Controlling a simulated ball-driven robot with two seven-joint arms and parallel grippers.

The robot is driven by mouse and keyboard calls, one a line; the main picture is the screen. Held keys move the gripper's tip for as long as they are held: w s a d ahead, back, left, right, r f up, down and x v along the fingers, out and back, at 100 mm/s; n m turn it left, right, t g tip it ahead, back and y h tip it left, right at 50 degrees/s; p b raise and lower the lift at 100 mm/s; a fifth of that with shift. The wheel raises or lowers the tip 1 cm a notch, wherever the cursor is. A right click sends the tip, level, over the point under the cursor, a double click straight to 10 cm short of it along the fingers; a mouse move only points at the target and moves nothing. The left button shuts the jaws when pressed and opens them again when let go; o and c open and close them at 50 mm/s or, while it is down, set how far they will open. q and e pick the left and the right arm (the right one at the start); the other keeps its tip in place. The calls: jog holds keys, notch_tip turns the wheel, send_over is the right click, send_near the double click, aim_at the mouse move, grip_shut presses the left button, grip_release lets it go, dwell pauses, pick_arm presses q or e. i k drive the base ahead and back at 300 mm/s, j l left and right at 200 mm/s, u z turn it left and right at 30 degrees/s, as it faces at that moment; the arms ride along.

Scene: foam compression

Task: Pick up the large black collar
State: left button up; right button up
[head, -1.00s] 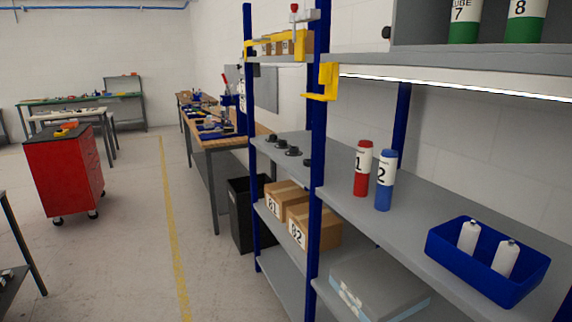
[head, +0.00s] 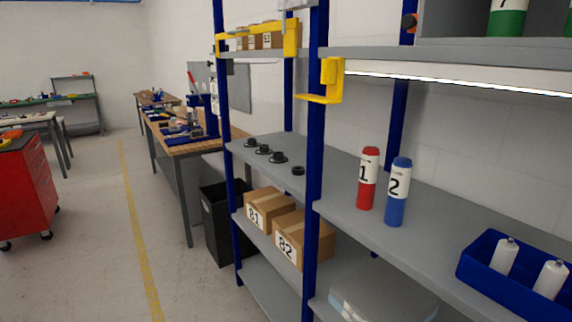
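Several small black round parts stand in a row on the grey middle shelf (head: 340,180) of the blue-posted rack. The three farther ones, a far one (head: 250,143), a middle one (head: 263,149) and a wider one (head: 278,157), look like flanged collars with a raised hub. The nearest (head: 298,170) looks like a plain ring, close to the blue post. They are small at this distance, so I cannot tell surely which is the large collar. Neither of my grippers is in view.
A red tube (head: 368,180) and a blue tube (head: 398,192) stand right of the post; a blue bin (head: 490,277) holds white bottles. Boxes (head: 265,210) sit below. A black waste bin (head: 215,225) and workbench (head: 190,150) stand left. The floor at left is open.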

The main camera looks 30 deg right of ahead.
aim_at(298, 171)
jog(key=i+j+z, duration=0.1)
jog(key=i+z, duration=0.15)
jog(key=i, duration=1.15)
jog(key=i+z, duration=0.4)
jog(key=i+j+z, duration=0.15)
jog(key=i+z, duration=0.25)
jog(key=i, duration=0.1)
